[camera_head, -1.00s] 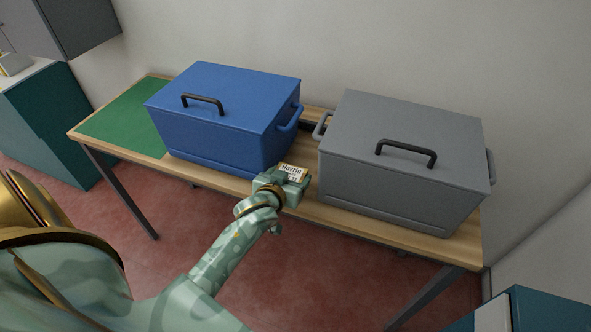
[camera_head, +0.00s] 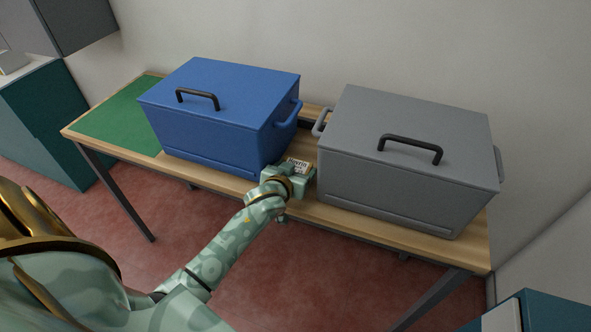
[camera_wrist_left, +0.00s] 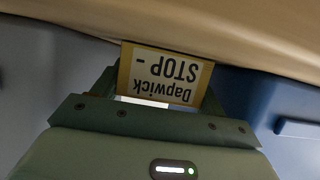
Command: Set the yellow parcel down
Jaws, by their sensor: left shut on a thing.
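The yellow parcel (camera_head: 299,164) shows in the head view as a small labelled top at the gap between the two boxes. In the left wrist view the parcel (camera_wrist_left: 165,75) shows a white label with dark print, upside down, and yellow edges. My left gripper (camera_head: 301,173) is shut on it, with fingers on both sides. The wooden table (camera_head: 343,222) lies under them; in the left wrist view its top (camera_wrist_left: 230,25) is close to the parcel. I cannot tell whether they touch. My right gripper is not in view.
A blue lidded box (camera_head: 215,125) stands left of the parcel and a grey lidded box (camera_head: 400,165) stands close on its right. A green mat (camera_head: 120,122) lies clear at the table's left end. The gap between the boxes is narrow.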

